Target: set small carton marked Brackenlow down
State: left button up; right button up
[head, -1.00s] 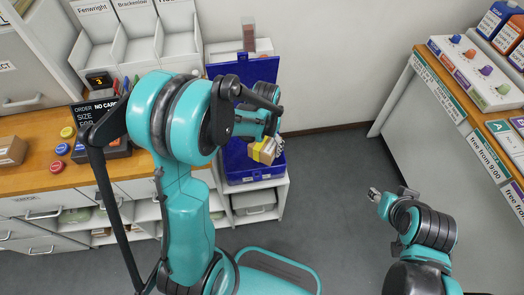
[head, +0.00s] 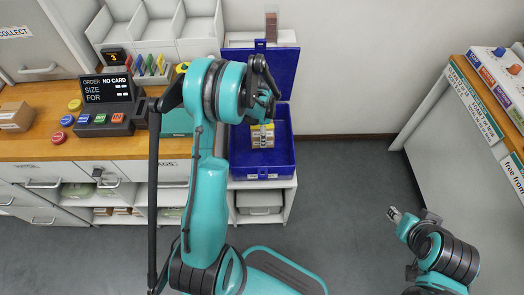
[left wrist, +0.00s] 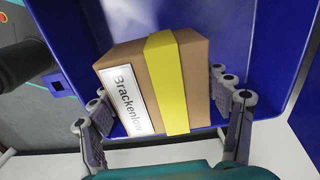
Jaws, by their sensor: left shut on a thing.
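The small carton (left wrist: 187,75) is brown with a yellow band and a white label reading "Brackenlow". My left gripper (left wrist: 168,115) is shut on it, with a finger at each side. In the head view the carton (head: 262,129) shows small and partly hidden by my left gripper (head: 262,142). It is within the outline of an open blue case (head: 291,158), whose walls surround it in the left wrist view. Whether its underside touches the case floor cannot be told. My right gripper (head: 393,214) is over the floor at the right, away from the carton; its opening is unclear.
The case's raised lid (head: 280,68) stands behind the carton. At the left, a wooden counter (head: 30,150) holds an order display (head: 107,88), coloured buttons and another carton (head: 15,117).

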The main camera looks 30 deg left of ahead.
pick_arm(q)
jog(key=shift+a+f, duration=0.2)
jog(key=shift+f, duration=0.4)
notch_tip(320, 180, down, 10)
jog(key=b, duration=0.4)
jog(key=shift+r, duration=0.35)
jog(key=o, duration=1.5)
jog(key=shift+c, duration=0.2)
